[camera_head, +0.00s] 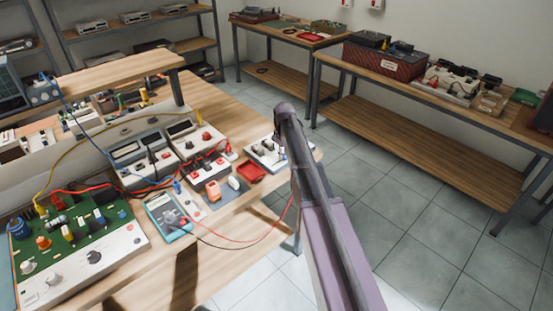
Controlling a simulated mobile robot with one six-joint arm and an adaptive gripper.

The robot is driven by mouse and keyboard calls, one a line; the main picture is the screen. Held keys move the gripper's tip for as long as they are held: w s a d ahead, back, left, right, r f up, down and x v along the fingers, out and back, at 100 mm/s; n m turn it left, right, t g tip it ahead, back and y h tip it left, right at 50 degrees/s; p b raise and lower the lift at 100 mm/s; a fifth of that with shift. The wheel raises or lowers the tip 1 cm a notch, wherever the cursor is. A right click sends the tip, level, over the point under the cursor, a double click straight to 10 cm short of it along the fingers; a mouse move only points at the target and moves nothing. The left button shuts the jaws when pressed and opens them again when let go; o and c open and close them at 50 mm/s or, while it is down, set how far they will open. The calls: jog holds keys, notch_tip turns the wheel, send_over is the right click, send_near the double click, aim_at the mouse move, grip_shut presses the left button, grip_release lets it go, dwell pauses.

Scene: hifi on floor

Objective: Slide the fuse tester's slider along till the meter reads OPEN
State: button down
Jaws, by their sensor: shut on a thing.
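A small pale panel box with dark parts on top, which looks like the fuse tester (262,157), sits at the right end of the near bench. My arm reaches over it from the lower right and bends down at its far end. My gripper (281,150) is low at the right side of this box, shut on a small part there, apparently the slider. The arm hides most of the fingers and the slider. The tester's meter reading cannot be made out.
A red tray (250,172) lies just in front of the box. Left of it are a blue multimeter (167,214) with red and black leads, a green circuit board panel (85,235) and several instruments. Bare wood (235,208) shows at the bench's front edge.

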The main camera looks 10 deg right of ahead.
jog(key=shift+w+d, duration=0.15)
jog(key=shift+d, duration=0.2)
jog(key=c, duration=0.6)
grip_release()
jog(key=shift+o, duration=0.2)
jog(key=shift+a, duration=0.1)
